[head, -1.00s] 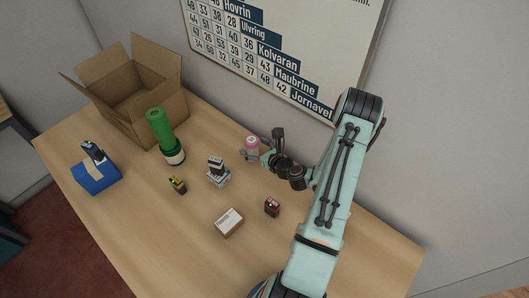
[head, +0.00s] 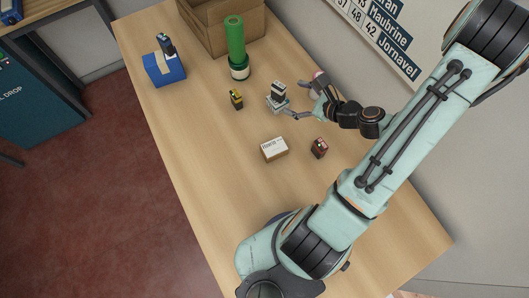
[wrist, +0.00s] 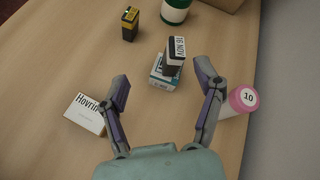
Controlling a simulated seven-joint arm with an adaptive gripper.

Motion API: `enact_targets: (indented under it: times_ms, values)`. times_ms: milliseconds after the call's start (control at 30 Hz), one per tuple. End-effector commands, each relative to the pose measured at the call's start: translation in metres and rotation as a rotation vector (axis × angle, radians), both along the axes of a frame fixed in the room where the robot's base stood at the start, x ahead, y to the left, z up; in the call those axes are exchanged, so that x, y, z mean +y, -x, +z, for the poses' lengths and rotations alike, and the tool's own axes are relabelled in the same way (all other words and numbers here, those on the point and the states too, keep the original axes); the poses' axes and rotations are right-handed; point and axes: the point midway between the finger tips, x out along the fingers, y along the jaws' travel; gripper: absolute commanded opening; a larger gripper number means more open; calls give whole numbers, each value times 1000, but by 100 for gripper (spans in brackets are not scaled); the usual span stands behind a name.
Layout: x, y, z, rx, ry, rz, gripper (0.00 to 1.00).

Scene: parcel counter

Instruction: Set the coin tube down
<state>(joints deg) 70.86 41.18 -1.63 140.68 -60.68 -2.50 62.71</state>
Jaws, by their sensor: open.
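The coin tube, a pink and white cylinder marked "10" (wrist: 243,99), stands on the counter and appears upright. In the wrist view it is just outside my right finger, which hides part of it. In the head view the coin tube (head: 318,77) shows small behind my gripper's far finger. My gripper (wrist: 162,78) is open with nothing held between its fingers. In the head view my gripper (head: 301,102) is low over the counter, between the tube and a black stamp. I cannot tell whether the finger touches the tube.
The black date stamp (wrist: 177,50) sits on a small white box (wrist: 158,72) ahead of the fingers. A "Hovrin" parcel (wrist: 86,114) lies left. A dark red block (head: 319,148), a yellow-black block (head: 236,99), a green cylinder (head: 236,42), a blue box (head: 163,70) and an open carton (head: 196,27) surround the area.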

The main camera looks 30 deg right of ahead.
Motion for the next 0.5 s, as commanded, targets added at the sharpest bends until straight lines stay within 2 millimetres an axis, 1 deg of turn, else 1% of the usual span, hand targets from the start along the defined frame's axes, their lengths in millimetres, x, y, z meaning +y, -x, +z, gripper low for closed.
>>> enact_targets:
  times_ms: [33, 67, 100, 167, 200, 267, 300, 333, 400, 500]
  values:
    - [37, -7, 14, 21, 159, 255, 67]
    - [57, -5, 20, 36, 252, 409, 67]
    - [82, 0, 27, 51, 373, 611, 67]
    - [113, 13, 39, 63, 546, 899, 67]
    - [129, 25, 47, 68, 655, 1081, 67]
    - [149, 45, 60, 70, 806, 1335, 67]
    - [158, 59, 70, 66, 899, 1490, 67]
    - [164, 70, 77, 62, 962, 1595, 67]
    - [173, 94, 93, 48, 1084, 1804, 67]
    - [178, 122, 111, 22, 1201, 2017, 67]
